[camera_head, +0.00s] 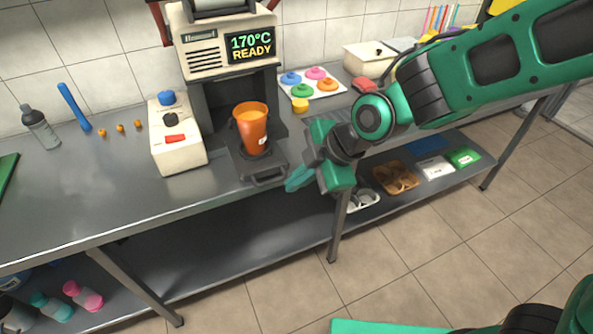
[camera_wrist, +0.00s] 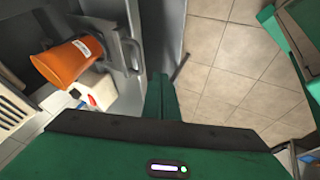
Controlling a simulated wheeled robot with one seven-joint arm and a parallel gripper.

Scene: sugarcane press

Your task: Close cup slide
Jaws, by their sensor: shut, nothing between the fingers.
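The cup slide (camera_head: 236,158) is a dark tray with a front handle (camera_head: 268,180), pulled out from the base of the beige and black press (camera_head: 225,55). An orange cup (camera_head: 254,138) with orange contents stands upright on it. My gripper (camera_head: 297,180) is shut and empty, just right of the handle and in front of the counter edge. In the wrist view, the shut fingers (camera_wrist: 161,97) are beside the slide handle (camera_wrist: 132,55), with a gap between them. The orange cup (camera_wrist: 68,64) also shows there, on the slide.
A white control box (camera_head: 178,150) with blue, black and red parts stands left of the press. A white board with coloured lids (camera_head: 314,74) and a cream box (camera_head: 366,57) lie to the right. A lower shelf (camera_head: 220,238) runs below; floor in front is clear.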

